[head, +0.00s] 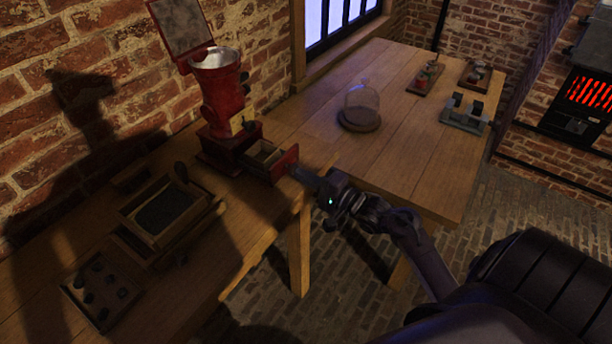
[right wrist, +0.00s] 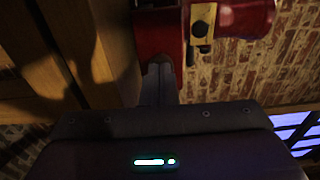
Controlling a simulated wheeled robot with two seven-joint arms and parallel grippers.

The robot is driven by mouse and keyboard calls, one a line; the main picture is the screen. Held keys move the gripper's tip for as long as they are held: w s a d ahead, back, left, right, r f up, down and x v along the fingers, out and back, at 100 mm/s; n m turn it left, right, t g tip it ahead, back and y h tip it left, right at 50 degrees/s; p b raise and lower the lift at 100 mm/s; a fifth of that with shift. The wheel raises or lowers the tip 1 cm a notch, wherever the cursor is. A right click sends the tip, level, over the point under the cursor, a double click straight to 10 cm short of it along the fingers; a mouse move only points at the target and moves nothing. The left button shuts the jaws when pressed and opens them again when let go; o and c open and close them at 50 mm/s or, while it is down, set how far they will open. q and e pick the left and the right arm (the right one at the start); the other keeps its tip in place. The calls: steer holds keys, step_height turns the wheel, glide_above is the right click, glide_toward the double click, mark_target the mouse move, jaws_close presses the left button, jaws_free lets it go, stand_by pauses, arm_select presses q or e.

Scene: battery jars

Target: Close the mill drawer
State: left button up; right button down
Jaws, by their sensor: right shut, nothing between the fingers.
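The red mill (head: 224,100) stands on the wooden bench against the brick wall, with its hopper lid tilted up. Its drawer (head: 270,158) is pulled out toward the right and looks empty inside. My right gripper (head: 296,171) is shut and empty, with its fingertips at the drawer's red front; whether they touch it I cannot tell. In the right wrist view the shut fingers (right wrist: 158,75) point at the red drawer front (right wrist: 158,33), and part of the mill body shows beyond. My left gripper is not in view.
A wooden tray of dark grains (head: 163,206) and a board with dark pieces (head: 100,290) lie to the left. A glass dome (head: 361,105) stands on the table to the right. A gap opens between bench and table below my right arm.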

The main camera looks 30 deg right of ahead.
mark_target(293, 171)
steer(key=x, duration=0.4)
steer(key=shift+s, duration=0.1)
stand_by(0.4)
